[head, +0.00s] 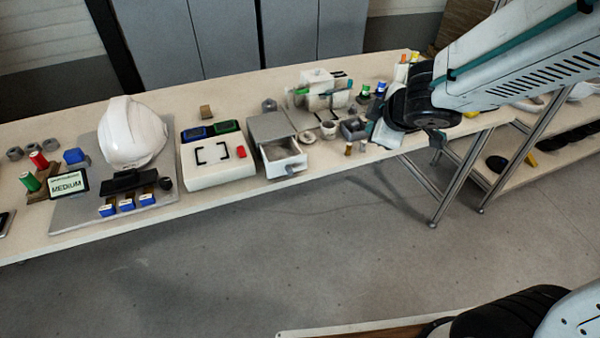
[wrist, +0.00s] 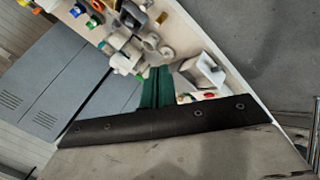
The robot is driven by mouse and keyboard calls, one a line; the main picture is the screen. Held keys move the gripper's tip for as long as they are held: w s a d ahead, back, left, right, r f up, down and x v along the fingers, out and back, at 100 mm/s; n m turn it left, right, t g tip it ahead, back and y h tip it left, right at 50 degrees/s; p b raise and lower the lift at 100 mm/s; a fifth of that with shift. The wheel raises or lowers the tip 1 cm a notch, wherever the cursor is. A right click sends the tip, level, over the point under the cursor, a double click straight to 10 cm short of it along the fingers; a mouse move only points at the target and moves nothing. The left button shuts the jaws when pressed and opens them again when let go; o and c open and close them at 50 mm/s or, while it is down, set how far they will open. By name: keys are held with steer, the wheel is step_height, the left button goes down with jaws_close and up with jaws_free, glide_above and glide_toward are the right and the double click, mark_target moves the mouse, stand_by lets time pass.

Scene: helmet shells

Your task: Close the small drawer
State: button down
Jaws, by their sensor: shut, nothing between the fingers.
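The small drawer (head: 284,155) is white and hollow. It stands pulled out of the front of a small grey-topped cabinet (head: 270,127), with a grey handle (head: 292,169) on its front. The open drawer also shows in the wrist view (wrist: 207,73), just right of my fingers. My gripper (head: 381,132) is over the table's front edge, to the right of the drawer and apart from it. In the wrist view its green fingers (wrist: 155,88) are together and hold nothing. Part of the gripper is hidden behind my dark wrist in the head view.
A white box (head: 217,165) stands left of the cabinet. A white helmet shell (head: 132,133) sits on a grey board further left. Small cups, a grey bin (head: 354,129) and a white fixture (head: 318,90) crowd the table between cabinet and gripper. The floor in front is clear.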

steer(key=s+a+f+n+g+y, duration=0.5)
steer(key=a+f, duration=0.3)
steer(key=a, duration=0.3)
steer(key=w+a+f+n, duration=0.1)
steer(key=w+a+f, duration=0.4)
steer(key=w+f, duration=0.3)
steer(key=shift+a+t, duration=0.15)
steer(key=shift+t, duration=0.15)
steer(key=shift+r, duration=0.1)
